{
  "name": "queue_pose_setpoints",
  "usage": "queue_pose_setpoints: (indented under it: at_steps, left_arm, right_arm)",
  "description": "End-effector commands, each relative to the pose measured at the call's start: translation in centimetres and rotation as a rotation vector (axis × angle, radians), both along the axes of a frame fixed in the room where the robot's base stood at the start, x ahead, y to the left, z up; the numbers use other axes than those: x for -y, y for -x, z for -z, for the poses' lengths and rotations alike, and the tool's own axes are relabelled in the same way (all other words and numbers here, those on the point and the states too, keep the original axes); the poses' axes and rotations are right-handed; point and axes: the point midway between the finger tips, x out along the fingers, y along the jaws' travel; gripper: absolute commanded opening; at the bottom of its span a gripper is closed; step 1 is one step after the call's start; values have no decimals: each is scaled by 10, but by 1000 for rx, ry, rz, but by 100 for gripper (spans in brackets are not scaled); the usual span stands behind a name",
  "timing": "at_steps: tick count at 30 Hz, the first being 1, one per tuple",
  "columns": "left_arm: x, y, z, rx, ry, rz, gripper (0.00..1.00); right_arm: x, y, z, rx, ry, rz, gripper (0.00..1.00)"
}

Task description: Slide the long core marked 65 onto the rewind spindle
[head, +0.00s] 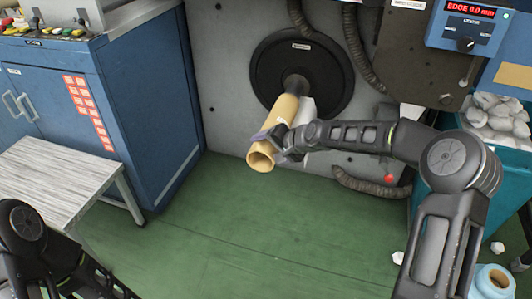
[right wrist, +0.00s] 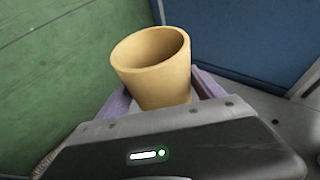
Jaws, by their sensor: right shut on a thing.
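The long tan core (head: 284,112) is a hollow tube that slants from its open near end up toward the black round flange (head: 318,72) on the grey machine wall. Its far end meets the dark rewind spindle (head: 297,84), in line with it; how far the spindle reaches inside is hidden. I cannot read a 65 on the core. My right gripper (head: 276,139) is shut on the core close to its near end. The right wrist view shows the core's open mouth (right wrist: 152,50) between the purple fingers. My left arm shows at the lower left, but its gripper is out of view.
A teal bin (head: 440,190) of white scraps stands at the right, below a blue display box (head: 466,24). Hoses hang near the flange. The green floor in the middle is clear.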

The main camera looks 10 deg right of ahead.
Motion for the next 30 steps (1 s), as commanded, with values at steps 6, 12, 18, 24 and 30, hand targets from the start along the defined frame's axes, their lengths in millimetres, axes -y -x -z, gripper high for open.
queue_pose_setpoints:
  at_steps: [6,12,18,24,30]
  left_arm:
    - [0,0,-1,0,0,0,0]
    - [0,0,-2,-1,0,0,0]
    - [0,0,-3,-2,0,1,0]
    - [0,1,-5,-2,0,1,0]
    - [0,1,-7,-3,1,1,0]
  right_arm:
    - [9,-15,-1,3,0,0,13]
    - [17,-28,-1,3,0,0,13]
    - [25,-40,-2,3,0,0,13]
    - [33,-53,-1,3,0,-1,13]
    - [41,-66,-2,3,0,2,13]
